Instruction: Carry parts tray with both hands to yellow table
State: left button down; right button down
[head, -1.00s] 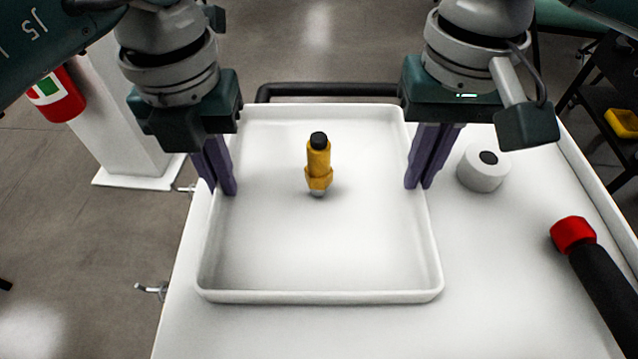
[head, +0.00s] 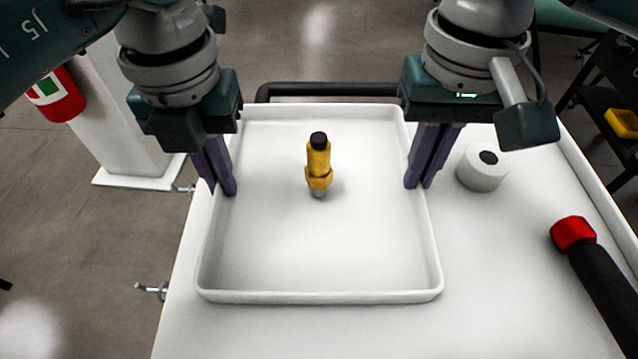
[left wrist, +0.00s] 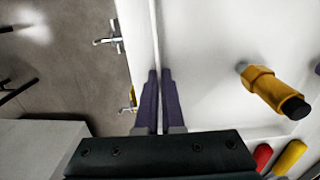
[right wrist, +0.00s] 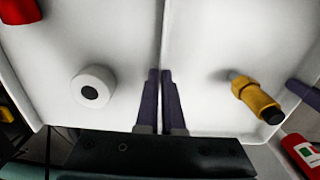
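The white parts tray (head: 320,296) lies on a white work surface, with a yellow and black fitting (head: 318,165) standing inside it. My left gripper (head: 222,190) is shut on the tray's left wall; in the left wrist view its purple fingers (left wrist: 160,75) pinch the rim from both sides. My right gripper (head: 420,185) is shut on the tray's right wall, and the right wrist view shows its fingers (right wrist: 160,75) on either side of that rim. No yellow table can be made out in these views.
To the right of the tray on the same surface are a white roll (head: 482,168) and a red-and-black cylindrical tool (head: 592,270). A black handle bar (head: 330,90) runs behind the tray. A white pillar with a red extinguisher-like object (head: 55,95) stands at left. Open floor shows beyond.

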pick_arm(q)
jog(key=shift+r, duration=0.1)
pick_arm(e)
jog(key=shift+r, duration=0.1)
